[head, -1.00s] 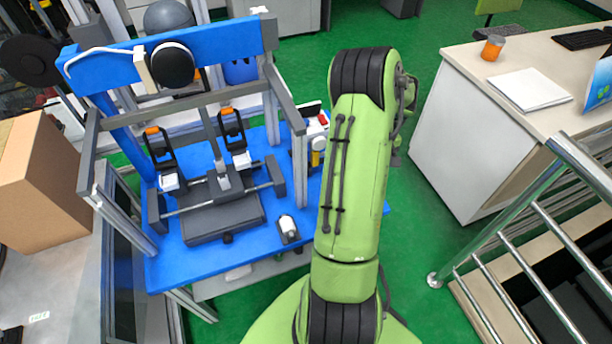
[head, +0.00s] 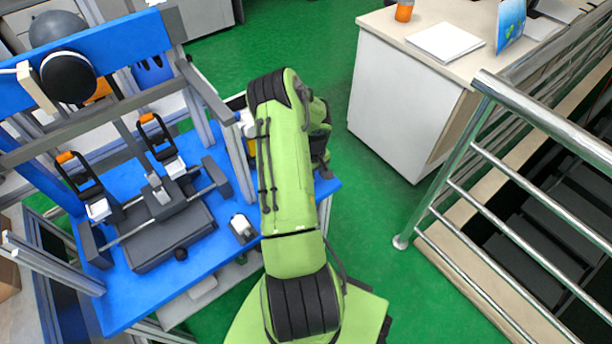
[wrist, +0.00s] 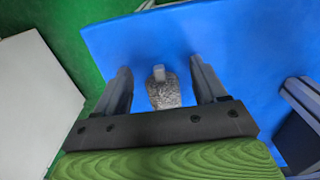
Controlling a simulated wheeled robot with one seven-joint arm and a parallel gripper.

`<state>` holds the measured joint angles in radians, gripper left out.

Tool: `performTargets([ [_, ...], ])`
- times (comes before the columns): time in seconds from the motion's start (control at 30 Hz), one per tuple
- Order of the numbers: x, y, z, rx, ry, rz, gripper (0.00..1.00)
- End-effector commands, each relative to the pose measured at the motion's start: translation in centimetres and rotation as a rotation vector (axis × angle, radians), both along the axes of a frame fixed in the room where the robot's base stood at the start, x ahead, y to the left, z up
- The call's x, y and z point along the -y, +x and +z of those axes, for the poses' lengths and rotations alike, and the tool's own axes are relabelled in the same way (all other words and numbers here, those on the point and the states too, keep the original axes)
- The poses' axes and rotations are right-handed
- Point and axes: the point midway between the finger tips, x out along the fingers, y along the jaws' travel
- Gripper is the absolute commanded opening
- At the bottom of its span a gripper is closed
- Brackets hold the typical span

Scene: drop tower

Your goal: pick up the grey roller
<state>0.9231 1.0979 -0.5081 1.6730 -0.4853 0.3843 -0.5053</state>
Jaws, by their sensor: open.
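In the wrist view, a speckled grey piece with a paler stub at its far end, which looks like the grey roller (wrist: 164,94), shows between the fingers of my gripper (wrist: 160,69). The fingers are apart, one on each side of it, with gaps between. The blue table (wrist: 240,45) lies beyond it. I cannot tell how far the fingertips are above the table. In the head view my green arm hides this piece and most of my gripper.
The blue table (head: 165,292) carries a dark fixture (head: 170,235) and a small white cylinder in a dark holder (head: 243,227). Frame posts (head: 200,85) stand left of my arm. A white desk (head: 400,105) and a metal railing (head: 540,120) stand to the right. Green floor lies between.

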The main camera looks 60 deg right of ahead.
Motion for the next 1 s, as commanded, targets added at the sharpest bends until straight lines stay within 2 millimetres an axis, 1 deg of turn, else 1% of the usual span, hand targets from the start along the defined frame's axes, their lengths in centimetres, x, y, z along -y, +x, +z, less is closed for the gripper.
performTargets([
  [0.03, 0.0, 0.0, -0.8, 0.000, 0.000, 0.000, 0.71],
  [0.2, 0.1, 0.0, -0.7, 0.002, -0.002, 0.000, 0.71],
  [0.23, 0.1, 0.0, -0.7, 0.001, -0.002, 0.000, 0.69],
  [0.63, 0.0, 0.0, -0.6, 0.001, -0.002, 0.000, 0.08],
  [0.67, 0.1, 0.0, -0.6, 0.001, -0.002, 0.000, 0.07],
  [0.87, 0.1, 0.0, -0.4, 0.002, -0.002, 0.000, 0.07],
  [0.93, 0.1, 0.1, 0.5, 0.002, -0.002, 0.000, 0.07],
  [1.0, 0.1, 0.1, 2.1, 0.004, -0.004, 0.000, 0.07],
])
